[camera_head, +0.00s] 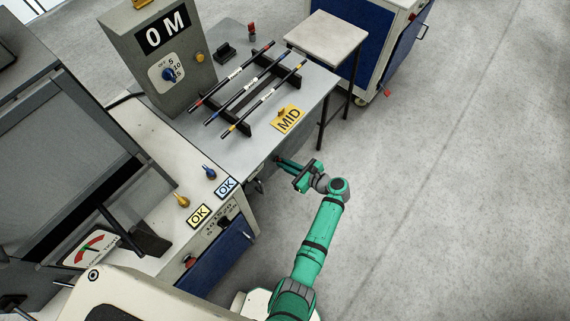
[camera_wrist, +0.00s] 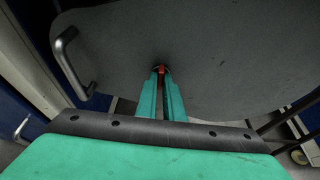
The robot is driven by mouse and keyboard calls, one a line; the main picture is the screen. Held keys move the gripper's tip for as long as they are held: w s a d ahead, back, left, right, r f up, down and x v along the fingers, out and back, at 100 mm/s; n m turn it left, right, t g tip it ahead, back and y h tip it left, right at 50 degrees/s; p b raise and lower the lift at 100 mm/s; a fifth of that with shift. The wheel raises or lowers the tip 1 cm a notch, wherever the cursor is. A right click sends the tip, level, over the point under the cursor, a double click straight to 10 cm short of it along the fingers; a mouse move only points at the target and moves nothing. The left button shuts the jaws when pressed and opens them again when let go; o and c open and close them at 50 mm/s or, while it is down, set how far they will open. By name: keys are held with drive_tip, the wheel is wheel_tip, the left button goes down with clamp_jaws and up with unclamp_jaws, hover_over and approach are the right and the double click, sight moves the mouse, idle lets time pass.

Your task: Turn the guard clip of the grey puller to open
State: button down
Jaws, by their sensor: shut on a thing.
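In the wrist view, my two green fingers (camera_wrist: 160,74) are shut on a small red piece (camera_wrist: 160,68), which looks like the guard clip. It sits on the face of a grey rounded panel (camera_wrist: 215,50). Most of the clip is hidden between the fingertips, so I cannot tell how far it is turned. In the head view the clip is hidden by my gripper and the bench edge.
A bent metal handle (camera_wrist: 72,62) stands out from the panel left of my fingers. A small table (camera_head: 326,38) stands beyond. The floor at right is clear.

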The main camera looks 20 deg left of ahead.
drive_tip(key=c, duration=1.9)
unclamp_jaws()
drive_tip(key=shift+o, duration=0.2)
drive_tip(key=v, duration=1)
drive_tip(key=shift+d, duration=0.35)
drive_tip(key=shift+s, duration=0.15)
